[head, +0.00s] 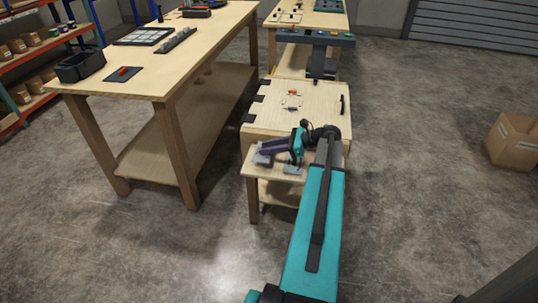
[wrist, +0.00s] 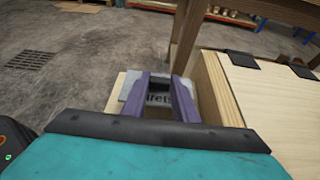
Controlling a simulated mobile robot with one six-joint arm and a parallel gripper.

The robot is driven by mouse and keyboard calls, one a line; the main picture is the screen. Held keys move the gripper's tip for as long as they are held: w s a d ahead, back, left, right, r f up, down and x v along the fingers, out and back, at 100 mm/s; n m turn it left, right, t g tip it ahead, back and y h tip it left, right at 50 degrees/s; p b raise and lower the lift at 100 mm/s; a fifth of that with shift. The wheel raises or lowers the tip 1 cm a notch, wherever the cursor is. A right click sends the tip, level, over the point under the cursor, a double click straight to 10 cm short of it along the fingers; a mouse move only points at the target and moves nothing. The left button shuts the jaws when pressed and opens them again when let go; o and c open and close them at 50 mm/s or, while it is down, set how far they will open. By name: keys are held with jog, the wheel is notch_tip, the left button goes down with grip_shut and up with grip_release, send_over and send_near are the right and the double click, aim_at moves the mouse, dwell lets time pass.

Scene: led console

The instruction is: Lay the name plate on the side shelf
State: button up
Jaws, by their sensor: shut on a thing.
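The name plate (wrist: 160,99) is a grey plate with dark raised letters, partly hidden by my fingers in the wrist view. My gripper (wrist: 160,82) has purple fingers and is shut on it. In the head view my gripper (head: 266,149) points left, low over the side shelf (head: 258,171), a pale wooden ledge at the near side of the wooden console. The plate's grey end (head: 262,159) shows by the fingertips. A strip of pale wood shows beside and below the plate in the wrist view. I cannot tell whether the plate touches the shelf.
The console top (head: 275,118) carries small parts, black hinges and a black handle. A long workbench (head: 150,58) with trays stands to the left. Another bench (head: 310,20) is behind. A cardboard box (head: 512,142) sits on the floor at right. Open floor lies left of the shelf.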

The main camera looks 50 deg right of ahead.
jog(key=shift+f, duration=1.85)
jog(key=shift+f, duration=0.1)
jog(key=o, duration=1.1)
jog(key=shift+c, duration=0.2)
jog(key=v, duration=1.2)
jog(key=shift+r, duration=0.25)
